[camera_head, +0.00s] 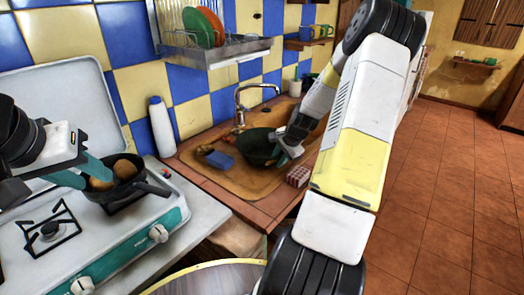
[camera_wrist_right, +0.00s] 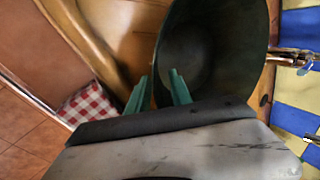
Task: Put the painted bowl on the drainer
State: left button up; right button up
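The painted bowl (camera_head: 258,147) looks dark green and sits in the sink area of the counter, below the tap. My right gripper (camera_head: 290,146) is at the bowl's right side. In the right wrist view, my right gripper's teal fingers (camera_wrist_right: 159,82) stand apart, one on each side of the bowl's wall, and the dark inside of the bowl (camera_wrist_right: 205,50) shows. The drainer (camera_head: 225,55) is a metal wall rack holding upright plates. My left gripper (camera_head: 95,176) is over the pan on the stove, its teal fingers apart.
A dark pan (camera_head: 148,188) with brown round items stands on the stove (camera_head: 110,240). A shelf with mugs (camera_head: 308,41) hangs right of the drainer.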

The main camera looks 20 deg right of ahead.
jog(key=shift+r, duration=0.1)
jog(key=v, duration=1.2)
jog(key=s+a+r+n, duration=0.4)
jog(key=a+r, duration=0.2)
jog(key=a, duration=0.2)
jog(key=s+a+r+n, duration=0.4)
jog(key=s+a+r, duration=0.1)
jog(key=a+r, duration=0.15)
jog(key=s+a+r+n, duration=0.2)
jog(key=s+a+n, duration=0.1)
jog(key=s, duration=0.3)
jog(key=s+a+r+n, duration=0.2)
jog(key=s+a+n, duration=0.2)
jog(key=s, duration=0.3)
jog(key=shift+s+a+t+y, duration=0.3)
jog(key=shift+s+a+t, duration=0.1)
jog(key=shift+a, duration=0.1)
